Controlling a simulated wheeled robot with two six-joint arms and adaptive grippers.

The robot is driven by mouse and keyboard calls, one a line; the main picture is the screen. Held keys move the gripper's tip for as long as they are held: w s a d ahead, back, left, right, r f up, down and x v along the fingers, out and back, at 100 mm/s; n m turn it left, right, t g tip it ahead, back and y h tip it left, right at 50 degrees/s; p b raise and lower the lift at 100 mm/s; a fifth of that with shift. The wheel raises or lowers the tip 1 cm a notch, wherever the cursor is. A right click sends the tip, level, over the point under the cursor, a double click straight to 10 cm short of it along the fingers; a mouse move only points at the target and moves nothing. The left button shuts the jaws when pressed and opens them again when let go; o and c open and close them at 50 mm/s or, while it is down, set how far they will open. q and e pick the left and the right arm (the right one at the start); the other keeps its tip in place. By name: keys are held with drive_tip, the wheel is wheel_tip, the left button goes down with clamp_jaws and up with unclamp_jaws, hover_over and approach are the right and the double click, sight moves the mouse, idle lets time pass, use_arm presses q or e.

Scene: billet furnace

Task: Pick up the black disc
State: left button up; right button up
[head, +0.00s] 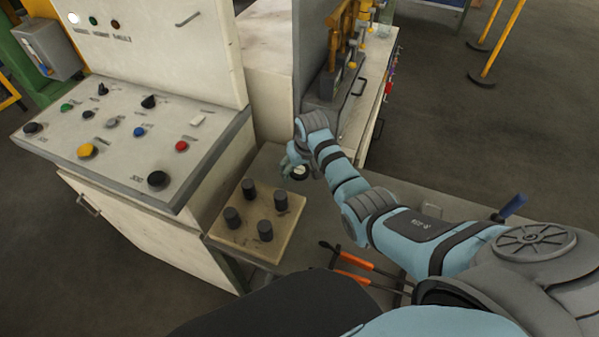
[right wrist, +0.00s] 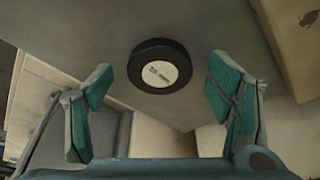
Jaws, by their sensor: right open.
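The black disc (right wrist: 160,66) lies flat on the grey table top, with a round white label on its upper face. In the head view the disc (head: 300,173) is small and partly covered by my right gripper (head: 294,161). In the right wrist view the gripper's two teal-padded fingers are spread wide, one to each side of the disc and apart from it. The disc lies between and a little beyond the fingertips, and nothing is held. My left gripper is not in view.
A beige board (head: 236,238) with several black cylinders stands left of the disc. Tools with orange handles (head: 350,262) lie nearer. A control console (head: 120,150) with buttons rises at the left, and a cabinet with yellow fittings (head: 345,40) stands behind.

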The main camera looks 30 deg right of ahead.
drive_tip(key=shift+s+r, duration=0.1)
drive_tip(key=c, duration=1.6)
